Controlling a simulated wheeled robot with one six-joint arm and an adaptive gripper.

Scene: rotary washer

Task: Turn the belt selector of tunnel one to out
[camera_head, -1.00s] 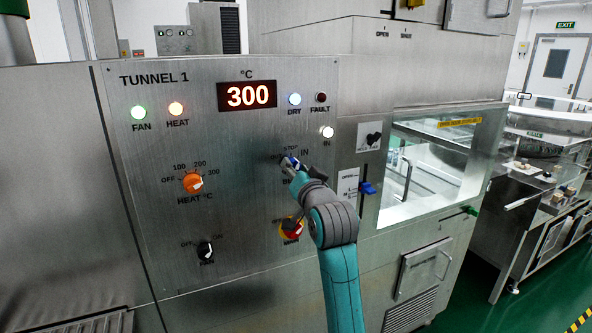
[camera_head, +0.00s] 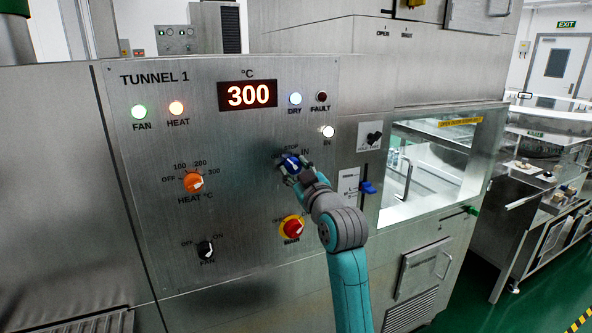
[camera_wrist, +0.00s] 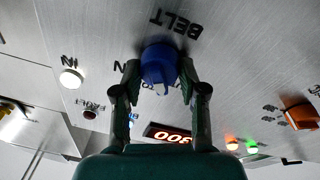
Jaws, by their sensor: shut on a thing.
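The belt selector is a blue knob (camera_head: 291,162) on the steel Tunnel 1 panel (camera_head: 150,240). It also shows in the wrist view (camera_wrist: 160,64), below the upside-down word BELT. My gripper (camera_head: 289,168) is shut on the knob, with one finger on each side of it in the wrist view (camera_wrist: 160,76). I cannot tell exactly where the knob points. The IN lamp (camera_head: 327,131) is lit white.
A red and yellow main switch (camera_head: 292,229) sits just below the knob, close to my arm. The orange heat knob (camera_head: 193,182) and black fan knob (camera_head: 206,251) are to the left. A blue handle (camera_head: 368,187) sticks out to the right.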

